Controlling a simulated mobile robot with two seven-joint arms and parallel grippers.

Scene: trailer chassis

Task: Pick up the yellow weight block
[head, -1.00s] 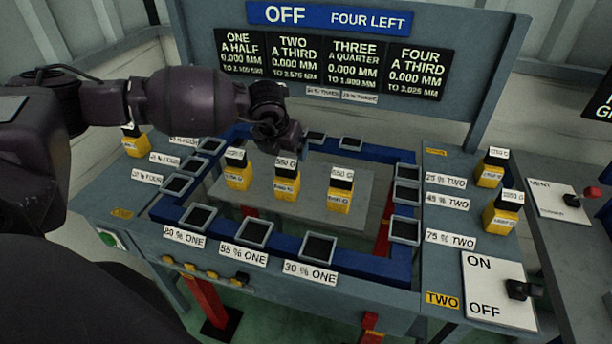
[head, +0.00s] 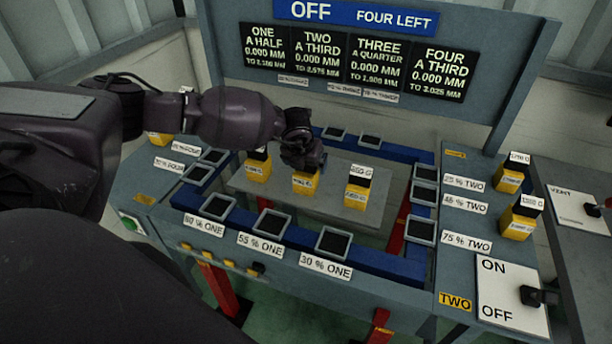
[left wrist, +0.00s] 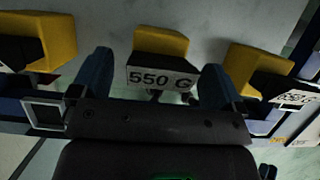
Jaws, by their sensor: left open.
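Several yellow weight blocks with black tops and white labels are in view. Three stand in a row on the grey plate (head: 330,212): a left one (head: 257,172), a middle one (head: 304,184) and a right one (head: 356,195). My left gripper (head: 306,158) is over the middle block and hides its top in the head view. In the left wrist view my left gripper (left wrist: 156,78) is open, with one blue finger on each side of the middle block (left wrist: 160,42), labelled 550 G, and visible gaps between. My right gripper is not in view.
A blue frame with square sockets (head: 272,222) surrounds the plate. Two more yellow blocks (head: 510,175) (head: 520,217) stand on the right panel, near an ON/OFF switch (head: 538,296). A display board (head: 350,55) rises behind the plate.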

